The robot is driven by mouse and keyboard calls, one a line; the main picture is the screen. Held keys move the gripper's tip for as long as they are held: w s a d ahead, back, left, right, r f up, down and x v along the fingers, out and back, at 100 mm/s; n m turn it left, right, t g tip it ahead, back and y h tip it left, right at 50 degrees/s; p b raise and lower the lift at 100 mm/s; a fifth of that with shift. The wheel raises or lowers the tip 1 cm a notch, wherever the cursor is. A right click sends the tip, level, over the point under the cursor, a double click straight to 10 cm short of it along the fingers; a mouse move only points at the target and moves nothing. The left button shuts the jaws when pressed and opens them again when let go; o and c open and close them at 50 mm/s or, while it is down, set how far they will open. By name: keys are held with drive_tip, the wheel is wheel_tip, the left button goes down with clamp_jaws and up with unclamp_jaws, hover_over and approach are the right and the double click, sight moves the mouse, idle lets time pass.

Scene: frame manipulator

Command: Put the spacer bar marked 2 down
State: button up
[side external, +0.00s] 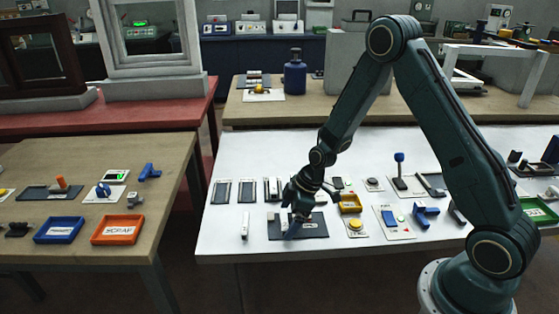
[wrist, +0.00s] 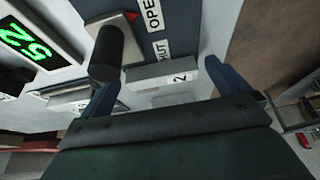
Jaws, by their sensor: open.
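The spacer bar marked 2 (wrist: 163,74) is a pale grey block with a black 2 on a white label. In the wrist view it lies between the tips of my two blue fingers, with a gap visible at each side. My gripper (side external: 290,229) is open, low over a dark plate (side external: 315,232) on the white table. In the side view I cannot make out the bar at the gripper. The wrist view does not clearly show what bears the bar.
In the wrist view a black knob (wrist: 106,55) stands close to the left finger, by OPEN and SHUT labels. A green-digit display (wrist: 25,43) is farther left.

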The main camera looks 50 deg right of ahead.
drive_tip(key=v, duration=1.2)
drive_tip(key=shift+r, duration=0.15)
idle(0.4)
drive_tip(key=s+a+r+m+h, duration=0.25)
drive_tip(key=s+r, duration=0.55)
drive_tip(key=r, duration=0.5)
drive_tip(key=s+a+r+m+t, duration=0.1)
drive_tip(key=s+r+m, duration=0.2)
drive_tip(key=s, duration=0.4)
drive_tip(key=s+a+r+m+t, duration=0.1)
drive_tip(key=s+r+m, duration=0.2)
drive_tip(key=s, duration=0.4)
drive_tip(key=shift+s+h, duration=0.35)
drive_tip(key=shift+s, duration=0.05)
